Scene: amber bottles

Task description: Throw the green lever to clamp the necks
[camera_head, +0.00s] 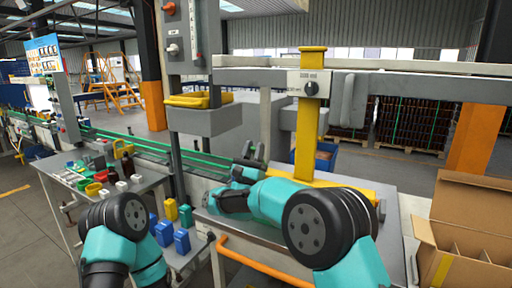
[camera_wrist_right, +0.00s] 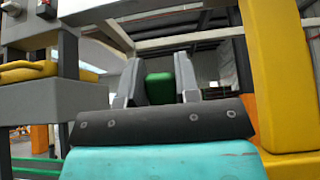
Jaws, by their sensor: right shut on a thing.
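In the right wrist view the green lever's block-like end (camera_wrist_right: 160,88) sits between the two grey fingers of my right gripper (camera_wrist_right: 158,84). The fingers are shut on it, one at each side. In the head view my right gripper (camera_head: 250,160) is at the centre, beside the yellow post and just in front of the conveyor. The green lever cannot be made out there, and the bottle necks it clamps are not clearly visible. My left arm shows at the lower left of the head view, but its gripper is not in view.
A yellow post (camera_head: 309,125) with a dark knob stands close to the right gripper. A table (camera_head: 140,188) holds small parts at left. An open cardboard box (camera_head: 465,225) stands at right.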

